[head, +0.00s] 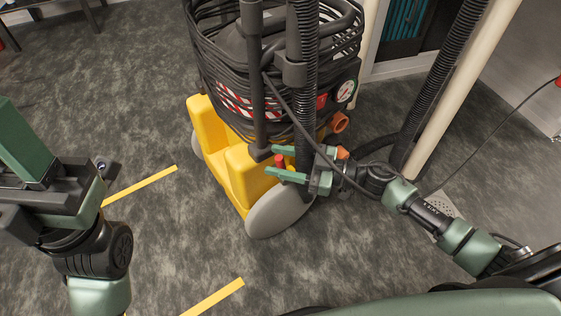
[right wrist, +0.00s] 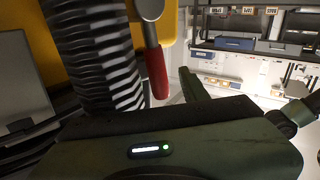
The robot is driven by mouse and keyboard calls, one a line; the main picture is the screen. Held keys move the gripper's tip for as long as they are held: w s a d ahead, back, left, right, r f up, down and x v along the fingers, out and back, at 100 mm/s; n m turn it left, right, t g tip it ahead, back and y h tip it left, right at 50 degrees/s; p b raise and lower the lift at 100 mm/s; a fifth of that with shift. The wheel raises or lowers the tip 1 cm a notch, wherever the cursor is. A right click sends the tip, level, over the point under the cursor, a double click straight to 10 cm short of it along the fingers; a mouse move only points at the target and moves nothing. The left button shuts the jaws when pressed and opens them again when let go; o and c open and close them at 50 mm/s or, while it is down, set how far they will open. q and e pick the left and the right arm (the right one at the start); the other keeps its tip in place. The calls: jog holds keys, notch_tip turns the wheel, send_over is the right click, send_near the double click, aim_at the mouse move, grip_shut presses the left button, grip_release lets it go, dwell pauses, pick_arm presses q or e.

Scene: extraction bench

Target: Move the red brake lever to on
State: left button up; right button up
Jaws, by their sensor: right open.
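The red brake lever (head: 280,161) shows as a small red grip beside the grey wheel of the yellow-based machine in the head view. In the right wrist view its red handle (right wrist: 157,72) hangs from a grey metal shank, next to the ribbed hose. My right gripper (head: 276,162) is open at the lever, with its green fingers on either side of the red grip in the head view. One finger (right wrist: 190,84) shows just right of the handle in the right wrist view. Contact cannot be told. My left gripper (head: 25,145) is partly cut off at the left edge.
The yellow machine base (head: 215,135) carries a drum wrapped in black cables (head: 225,75). A large grey wheel (head: 282,207) lies below my right gripper. Black ribbed hoses (head: 440,75) and a cream pole (head: 462,80) stand to the right. Carpet on the left is mostly clear.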

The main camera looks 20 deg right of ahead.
grip_shut()
dwell(1.4)
